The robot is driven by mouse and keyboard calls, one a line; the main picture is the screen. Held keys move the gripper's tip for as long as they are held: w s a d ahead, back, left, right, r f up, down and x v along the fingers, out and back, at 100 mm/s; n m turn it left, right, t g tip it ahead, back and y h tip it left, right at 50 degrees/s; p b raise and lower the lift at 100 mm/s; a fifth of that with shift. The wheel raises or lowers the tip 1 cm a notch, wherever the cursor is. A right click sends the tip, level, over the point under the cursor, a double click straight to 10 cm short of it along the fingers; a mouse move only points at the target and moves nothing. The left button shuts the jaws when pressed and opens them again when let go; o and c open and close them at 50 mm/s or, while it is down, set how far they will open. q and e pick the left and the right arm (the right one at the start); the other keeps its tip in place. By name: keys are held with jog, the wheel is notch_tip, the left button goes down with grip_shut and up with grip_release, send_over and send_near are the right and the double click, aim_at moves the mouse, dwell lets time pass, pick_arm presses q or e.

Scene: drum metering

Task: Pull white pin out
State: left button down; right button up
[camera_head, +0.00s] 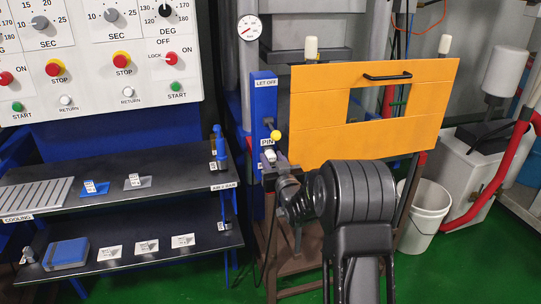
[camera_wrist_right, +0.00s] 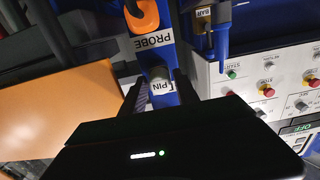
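The white pin (camera_head: 269,156) sticks out of the blue upright post (camera_head: 264,95), just under a PIN label. In the right wrist view a small white block marked PIN (camera_wrist_right: 162,87) shows between the fingers on the blue post. My right gripper (camera_head: 269,168) is at the pin in the head view, its dark wrist covering what lies below and behind. In the right wrist view my right gripper (camera_wrist_right: 162,92) has its two dark fingers apart, one on each side of the white piece. Contact with it cannot be made out. My left gripper is not in view.
A yellow-knobbed lever (camera_head: 275,136) stands just above the pin. An orange panel (camera_head: 320,130) with a black handle is close on the right. Black shelves (camera_head: 120,215) and a control panel (camera_head: 90,80) stand left. A white bucket (camera_head: 425,215) stands right on the green floor.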

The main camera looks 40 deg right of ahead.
grip_shut()
dwell(1.0)
jog(key=shift+s+a, duration=0.1)
jog(key=shift+b+v, duration=0.6)
jog(key=shift+v, duration=2.25)
jog(key=shift+s, duration=0.1)
jog(key=shift+v, duration=1.9)
